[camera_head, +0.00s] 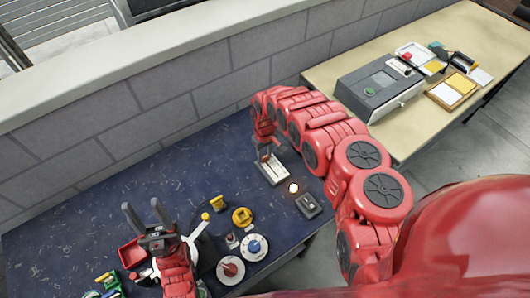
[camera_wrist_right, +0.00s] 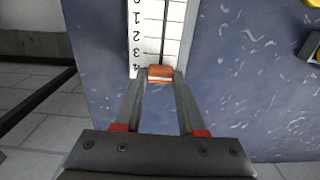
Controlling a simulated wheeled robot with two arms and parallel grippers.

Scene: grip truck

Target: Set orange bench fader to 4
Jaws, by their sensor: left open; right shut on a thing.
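The fader is a white panel with a dark slot and a printed scale. In the head view the panel (camera_head: 273,170) lies on the blue bench. In the right wrist view the panel (camera_wrist_right: 172,35) shows marks from 0 at the top to 4 at the bottom. The orange fader knob (camera_wrist_right: 160,72) sits about level with the 4. My right gripper (camera_wrist_right: 160,78) is shut on the knob, one finger on each side. In the head view my right gripper (camera_head: 265,152) is over the panel. My left gripper (camera_head: 143,210) is open and empty, at the bench's left part.
The blue bench (camera_head: 80,215) also holds a lit lamp (camera_head: 293,188), a small switch box (camera_head: 308,204), a yellow knob (camera_head: 242,216), a red dial (camera_head: 230,270), a blue dial (camera_head: 254,247) and a red bin (camera_head: 131,254). A grey wall (camera_head: 160,105) runs behind. A tan table (camera_head: 440,40) stands at the right.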

